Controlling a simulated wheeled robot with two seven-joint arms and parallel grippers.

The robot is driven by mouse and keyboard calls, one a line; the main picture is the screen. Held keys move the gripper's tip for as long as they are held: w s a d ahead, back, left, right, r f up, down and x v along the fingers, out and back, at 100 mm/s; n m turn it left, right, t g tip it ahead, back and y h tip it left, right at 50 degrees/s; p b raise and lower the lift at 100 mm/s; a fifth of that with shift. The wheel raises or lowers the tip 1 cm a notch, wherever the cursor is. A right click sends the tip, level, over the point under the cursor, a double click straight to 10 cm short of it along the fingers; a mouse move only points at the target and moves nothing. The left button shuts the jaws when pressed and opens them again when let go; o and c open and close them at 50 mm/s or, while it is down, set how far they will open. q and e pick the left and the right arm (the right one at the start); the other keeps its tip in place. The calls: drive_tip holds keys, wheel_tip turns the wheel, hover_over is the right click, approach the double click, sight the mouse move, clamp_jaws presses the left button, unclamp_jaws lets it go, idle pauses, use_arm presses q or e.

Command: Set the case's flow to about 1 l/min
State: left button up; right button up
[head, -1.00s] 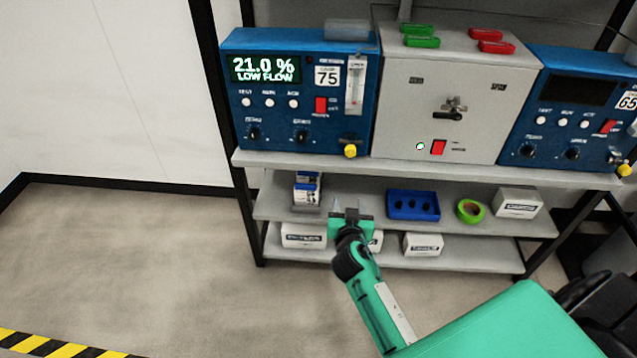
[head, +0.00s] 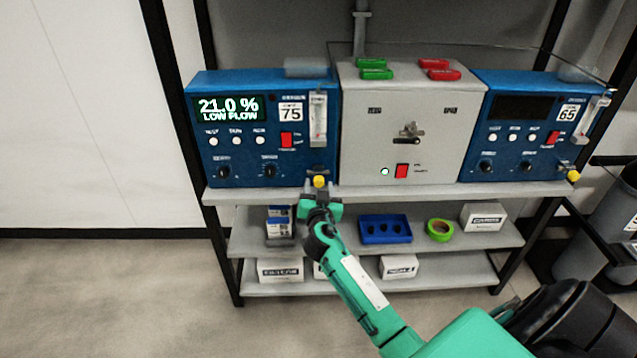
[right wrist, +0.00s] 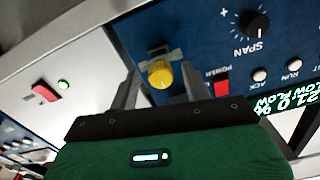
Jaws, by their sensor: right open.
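The left blue analyser case (head: 240,160), marked 75, has a lit display (head: 229,108) reading "21.0 %" and "LOW FLOW". Its clear flow tube (head: 318,118) stands upright at the case's right side; the float's level is too small to read. Its yellow knob (head: 319,181) sits at the lower right of the front, and shows also in the right wrist view (right wrist: 160,74). My right gripper (head: 320,192) is open, fingers pointing at the panel, one on each side of the knob; I cannot tell if they touch it. My left gripper is out of view.
A grey box (head: 360,150) with a red switch stands just right of the case. A second blue case (head: 510,160), marked 65, has a dark display. The lower shelves hold a blue tray (head: 385,230), green tape (head: 440,230) and several boxes. Floor at left is clear.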

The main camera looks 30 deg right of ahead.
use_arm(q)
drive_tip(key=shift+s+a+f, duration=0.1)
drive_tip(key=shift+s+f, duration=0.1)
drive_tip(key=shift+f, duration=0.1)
use_arm(e)
drive_tip(key=shift+x, duration=0.85)
drive_tip(key=shift+c, duration=0.2)
drive_tip(key=c, duration=1)
drive_tip(key=shift+o, duration=0.2)
